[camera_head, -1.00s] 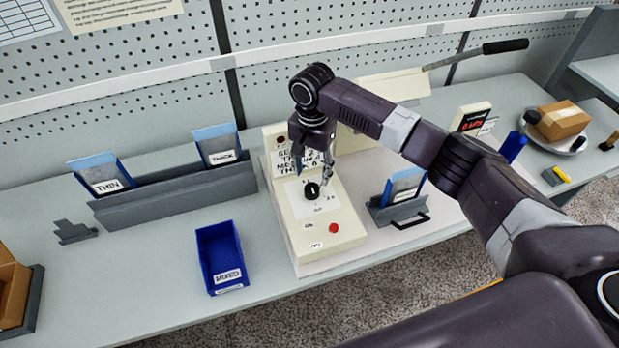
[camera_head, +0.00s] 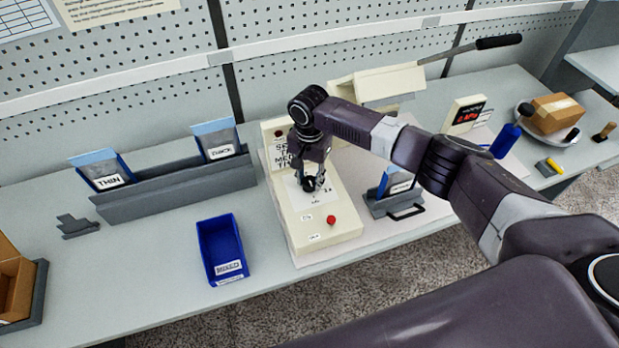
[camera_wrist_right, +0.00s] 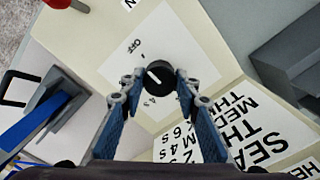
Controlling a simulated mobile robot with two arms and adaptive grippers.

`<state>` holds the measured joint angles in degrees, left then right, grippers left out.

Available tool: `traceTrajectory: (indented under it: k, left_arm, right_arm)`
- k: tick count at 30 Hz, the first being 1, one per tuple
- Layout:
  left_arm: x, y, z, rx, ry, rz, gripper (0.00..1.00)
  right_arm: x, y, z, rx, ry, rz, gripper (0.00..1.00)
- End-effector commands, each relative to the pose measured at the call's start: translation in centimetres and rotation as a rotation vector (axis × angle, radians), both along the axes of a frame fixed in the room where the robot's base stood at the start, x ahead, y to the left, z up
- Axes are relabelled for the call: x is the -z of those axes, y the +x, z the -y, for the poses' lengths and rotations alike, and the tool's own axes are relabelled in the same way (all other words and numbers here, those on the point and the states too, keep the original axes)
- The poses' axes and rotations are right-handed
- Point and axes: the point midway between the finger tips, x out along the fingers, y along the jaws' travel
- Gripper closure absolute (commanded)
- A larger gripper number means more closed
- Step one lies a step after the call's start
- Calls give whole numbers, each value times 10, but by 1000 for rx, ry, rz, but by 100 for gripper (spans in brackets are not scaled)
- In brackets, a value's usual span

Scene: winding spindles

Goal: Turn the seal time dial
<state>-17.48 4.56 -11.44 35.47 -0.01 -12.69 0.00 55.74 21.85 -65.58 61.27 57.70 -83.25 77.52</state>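The seal time dial (camera_wrist_right: 158,77) is a round black knob with a white pointer line on a white label of the cream sealer (camera_head: 340,228). In the right wrist view its line slants toward the upper left, on the side of the printed OFF. My right gripper (camera_head: 310,187) is down at the dial. In the wrist view its two blue-padded fingers (camera_wrist_right: 158,84) are apart, one on each side of the dial, with a narrow gap visible at the left. I cannot tell whether the right fingertip touches. My left gripper is out of view.
A red button (camera_head: 331,219) is on the sealer's front. A blue bin (camera_head: 217,248) stands to its left, a grey pouch rack (camera_head: 150,195) behind that. A small grey holder with a pouch (camera_head: 398,186) stands close on the right.

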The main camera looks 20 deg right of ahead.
Motion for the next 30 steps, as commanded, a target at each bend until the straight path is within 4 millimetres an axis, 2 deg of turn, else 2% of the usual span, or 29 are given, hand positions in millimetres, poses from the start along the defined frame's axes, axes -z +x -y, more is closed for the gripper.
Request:
traceTrajectory:
  k: [1,4,14,20,30]
  left_arm:
    - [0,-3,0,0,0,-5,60]
    - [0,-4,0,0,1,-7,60]
    - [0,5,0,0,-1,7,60]
    - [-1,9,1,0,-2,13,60]
    - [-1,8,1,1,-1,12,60]
  right_arm:
    - [0,0,0,0,0,0,86]
    - [0,0,0,0,0,0,94]
    - [0,0,0,-58,2,0,94]
    - [0,0,-1,-183,3,0,94]
    - [0,0,0,-496,2,0,94]
